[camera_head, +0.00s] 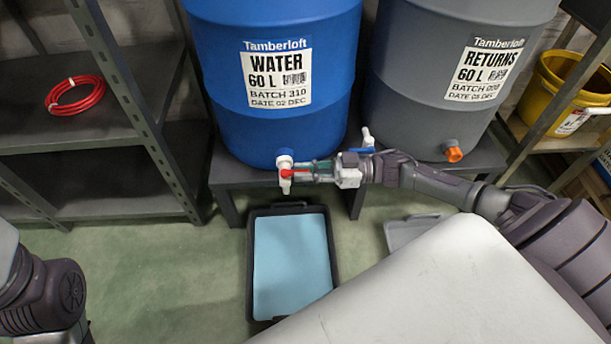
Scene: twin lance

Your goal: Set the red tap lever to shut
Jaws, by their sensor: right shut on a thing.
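The red tap lever (294,173) is on the white tap (285,161) low on the front of the blue water drum (283,122). My right gripper (306,172) reaches in from the right and is shut on the red lever. The lever points to the right, toward my gripper, and its outer part is hidden between the fingers. The tap's spout points down over the tray. On the left, part of my left arm (45,295) shows at the bottom corner; its gripper is out of view.
A black tray (249,270) with light blue liquid or lining stands on the floor below the tap. A grey drum (445,110) with an orange plug (453,154) stands right. A blue-levered tap (367,140) is behind my right wrist. A red hose coil (76,94) lies on the left shelf.

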